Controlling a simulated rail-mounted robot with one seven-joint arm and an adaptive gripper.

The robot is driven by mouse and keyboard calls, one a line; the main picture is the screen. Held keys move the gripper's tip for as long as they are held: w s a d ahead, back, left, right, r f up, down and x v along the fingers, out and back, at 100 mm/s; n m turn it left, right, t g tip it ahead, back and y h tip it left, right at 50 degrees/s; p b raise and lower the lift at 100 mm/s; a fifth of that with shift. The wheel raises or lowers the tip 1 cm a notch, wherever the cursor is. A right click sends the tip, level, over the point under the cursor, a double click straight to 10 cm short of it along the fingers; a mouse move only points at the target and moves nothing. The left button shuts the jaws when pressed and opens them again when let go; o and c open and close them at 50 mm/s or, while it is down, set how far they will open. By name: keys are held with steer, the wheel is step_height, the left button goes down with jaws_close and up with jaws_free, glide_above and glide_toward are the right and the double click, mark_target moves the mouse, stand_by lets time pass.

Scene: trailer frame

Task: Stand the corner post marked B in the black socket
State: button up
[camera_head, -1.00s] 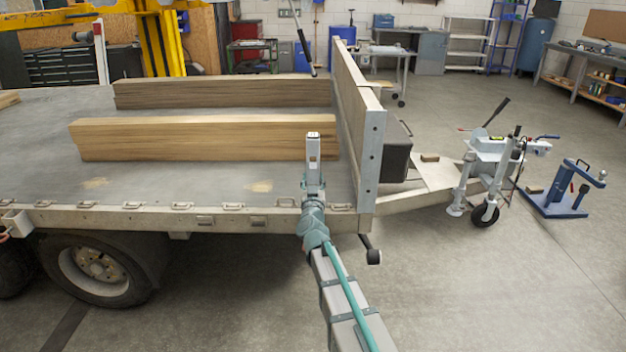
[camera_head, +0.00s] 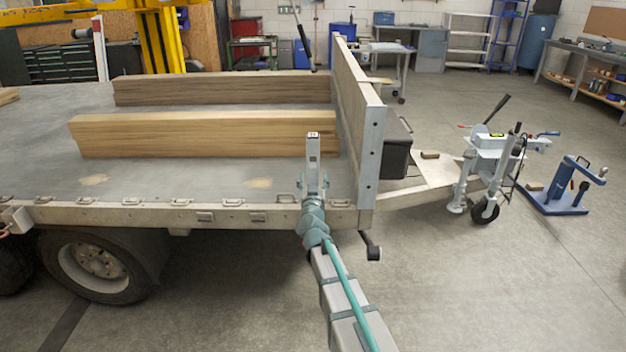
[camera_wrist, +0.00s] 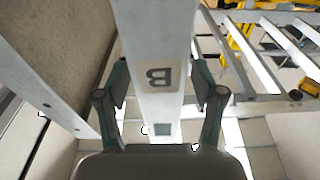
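The corner post marked B (camera_head: 313,150) is a pale grey metal post. It stands upright at the near edge of the trailer deck, left of the headboard. Its B label (camera_wrist: 159,77) faces the camera in the wrist view, where it appears upside down. My gripper (camera_head: 313,187) is around the lower part of the post, with a finger on each side. The fingers (camera_wrist: 160,92) are spread, with small gaps between them and the post. I cannot make out the black socket; the post's foot is hidden behind my gripper and arm in the head view.
The headboard (camera_head: 360,110) rises close to the right of the post. Two timber beams (camera_head: 205,135) (camera_head: 215,88) lie on the deck (camera_head: 45,180) behind it. A black box (camera_head: 397,155) and the drawbar (camera_head: 425,187) are beyond the headboard. The floor at right front is clear.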

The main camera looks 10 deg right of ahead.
steer(key=shift+s+f, duration=0.1)
steer(key=v, duration=1.2)
steer(key=s+a+f+n+g+y, duration=0.2)
steer(key=a+f+g+y, duration=0.2)
steer(key=f, duration=0.5)
steer(key=s+a+f+n+g+y, duration=0.1)
steer(key=s+a+f+g+y, duration=0.15)
steer(key=a+f, duration=0.45)
steer(key=s+d+f+g, duration=0.2)
steer(key=s+f+g, duration=0.2)
steer(key=s+f, duration=0.45)
steer(key=s+d+f+g, duration=0.2)
steer(key=s+f+g, duration=0.35)
steer(key=f, duration=0.65)
steer(key=s+d+f+g+h, duration=0.1)
steer(key=s+d+f+g, duration=0.3)
steer(key=s, duration=0.8)
steer(key=s+d+f+g+h, duration=0.1)
steer(key=s+d+f+g, duration=0.15)
steer(key=s+f, duration=0.7)
steer(key=s+d+f+g+h, duration=0.1)
steer(key=s+d+f+g, duration=0.2)
steer(key=s, duration=1.2)
step_height(320, 180, up, 13)
steer(key=p, duration=1.2)
steer(key=shift+a+m+g, duration=0.15)
steer(key=shift+m+g, duration=0.2)
steer(key=shift+m, duration=0.05)
